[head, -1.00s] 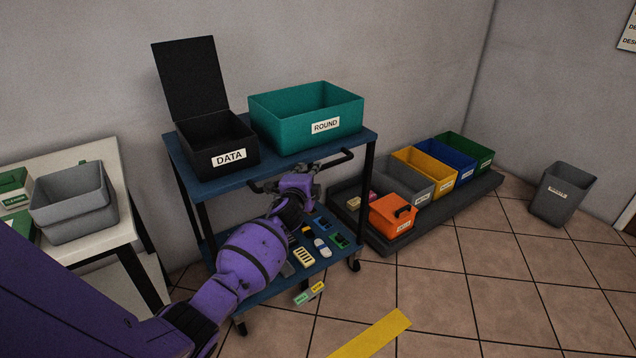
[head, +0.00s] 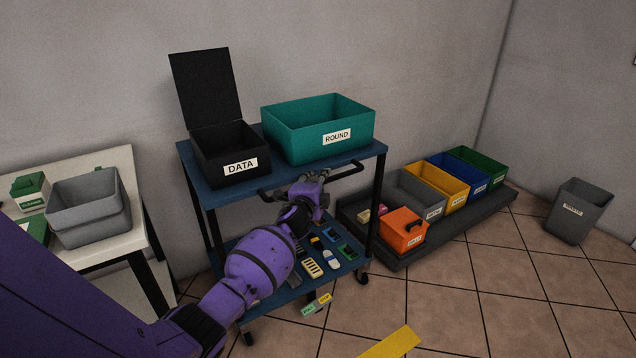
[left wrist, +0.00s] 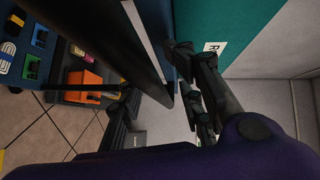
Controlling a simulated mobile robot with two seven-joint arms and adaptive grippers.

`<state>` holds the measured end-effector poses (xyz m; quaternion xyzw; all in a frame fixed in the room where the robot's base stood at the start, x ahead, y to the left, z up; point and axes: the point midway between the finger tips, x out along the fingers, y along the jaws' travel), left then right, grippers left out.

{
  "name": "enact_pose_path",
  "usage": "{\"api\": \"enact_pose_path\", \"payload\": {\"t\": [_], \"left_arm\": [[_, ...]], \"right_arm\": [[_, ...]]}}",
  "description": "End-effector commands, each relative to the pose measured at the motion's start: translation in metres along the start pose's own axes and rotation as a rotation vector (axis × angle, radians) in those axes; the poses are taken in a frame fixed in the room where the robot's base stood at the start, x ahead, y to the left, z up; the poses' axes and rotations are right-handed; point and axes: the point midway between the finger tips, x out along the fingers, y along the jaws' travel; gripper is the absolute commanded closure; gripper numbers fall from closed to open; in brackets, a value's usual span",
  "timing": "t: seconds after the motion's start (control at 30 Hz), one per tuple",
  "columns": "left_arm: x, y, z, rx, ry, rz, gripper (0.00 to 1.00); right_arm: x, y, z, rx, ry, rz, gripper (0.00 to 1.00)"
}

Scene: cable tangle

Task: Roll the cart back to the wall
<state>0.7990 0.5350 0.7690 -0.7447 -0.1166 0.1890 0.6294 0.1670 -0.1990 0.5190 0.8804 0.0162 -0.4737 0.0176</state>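The cart (head: 222,181) has a blue top shelf, a lower shelf and black legs on casters. It stands near the grey wall (head: 420,60). Its black handle (head: 348,170) runs along the near side. My right gripper is not in view.
A black DATA box (head: 222,160) and teal ROUND bin (head: 318,130) stand on the cart. A white table (head: 120,215) is to its left. A dark platform (head: 450,238) with colored bins is close on the right. A grey bin (head: 578,210) stands farther right.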

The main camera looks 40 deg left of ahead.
Motion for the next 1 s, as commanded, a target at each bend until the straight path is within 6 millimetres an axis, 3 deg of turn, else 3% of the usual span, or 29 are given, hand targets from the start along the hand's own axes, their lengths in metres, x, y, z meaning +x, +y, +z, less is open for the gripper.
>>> {"api": "enact_pose_path", "payload": {"t": [0.27, 0.7, 1.0], "left_arm": [[-0.013, 0.002, 0.002, 0.002, -0.002, 0.002, 0.68], [-0.093, 0.001, 0.000, 0.001, 0.001, 0.001, 0.68], [-0.120, 0.000, 0.000, 0.001, -0.001, 0.000, 0.68]], "right_arm": [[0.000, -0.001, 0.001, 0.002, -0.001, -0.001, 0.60], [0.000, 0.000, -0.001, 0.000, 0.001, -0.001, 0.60], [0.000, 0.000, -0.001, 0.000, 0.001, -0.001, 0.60]]}}
